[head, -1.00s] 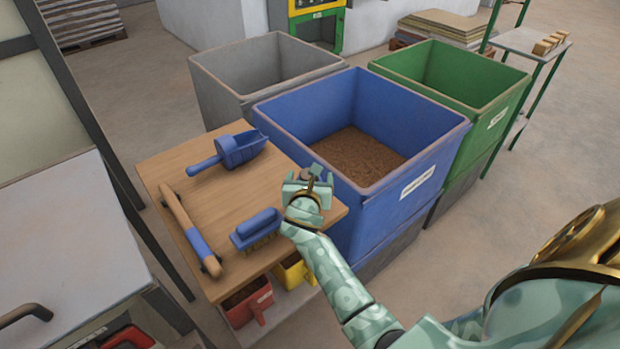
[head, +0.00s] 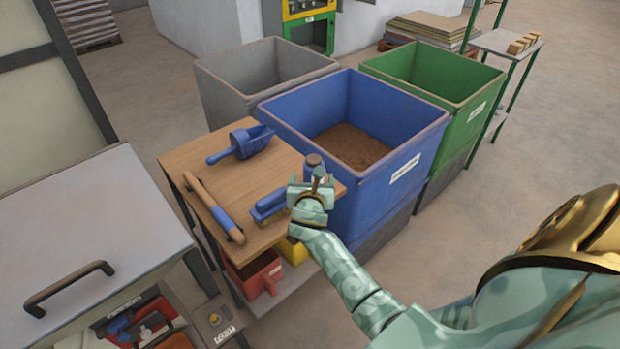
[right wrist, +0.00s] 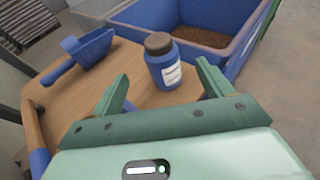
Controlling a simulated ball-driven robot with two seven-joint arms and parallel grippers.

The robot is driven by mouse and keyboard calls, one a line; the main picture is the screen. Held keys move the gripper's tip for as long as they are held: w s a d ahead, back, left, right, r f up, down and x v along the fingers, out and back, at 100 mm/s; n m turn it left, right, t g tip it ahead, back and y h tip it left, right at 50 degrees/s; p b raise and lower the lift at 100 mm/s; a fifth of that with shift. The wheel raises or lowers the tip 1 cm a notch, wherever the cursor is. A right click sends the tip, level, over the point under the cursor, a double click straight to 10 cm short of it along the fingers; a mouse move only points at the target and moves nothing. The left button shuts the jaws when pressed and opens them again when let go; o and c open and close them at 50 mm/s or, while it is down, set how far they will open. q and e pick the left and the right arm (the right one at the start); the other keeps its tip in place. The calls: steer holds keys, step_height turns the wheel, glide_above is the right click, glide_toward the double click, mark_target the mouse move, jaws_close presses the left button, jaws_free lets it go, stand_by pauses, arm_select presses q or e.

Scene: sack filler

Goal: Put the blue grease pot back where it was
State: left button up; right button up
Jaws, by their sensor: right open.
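The blue grease pot (head: 313,164), with a brown lid and a white label, stands upright at the right end of the wooden tabletop (head: 262,177), beside the blue bin. In the right wrist view the pot (right wrist: 170,70) shows just beyond and between the spread fingers. My right gripper (head: 312,185) is open and empty, in front of the pot. In the head view it hides the pot's lower part. I cannot tell if a finger touches it. My left gripper is not in view.
A blue scoop (head: 244,144), a long-handled tool (head: 213,208) and a blue brush (head: 268,206) lie on the tabletop. The blue bin (head: 400,160) holds brown material. A red container (head: 256,274) sits below. A grey cabinet with a handle (head: 70,287) stands at left.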

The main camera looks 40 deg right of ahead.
steer(key=s+a+r+m+t+y, duration=0.2)
steer(key=s+a+m+t+y, duration=0.15)
steer(key=a+m+y, duration=0.6)
steer(key=s+a+f+m+g, duration=0.25)
steer(key=s+f, duration=0.25)
steer(key=f, duration=0.5)
steer(key=s+a+f+m+g, duration=0.25)
steer(key=s+f+m, duration=0.2)
steer(key=f, duration=0.45)
steer(key=s+f+m+g, duration=0.2)
steer(key=s+f+g, duration=0.1)
steer(key=s+f, duration=0.95)
steer(key=s+f+m+g, duration=0.3)
steer(key=s+f, duration=0.1)
steer(key=s, duration=0.9)
steer(key=s+d+f+m+g, duration=0.1)
steer(key=s+f+m+g, duration=0.2)
steer(key=s, duration=1.1)
step_height(320, 180, down, 2)
steer(key=shift+s, duration=0.15)
steer(key=shift+d, duration=0.1)
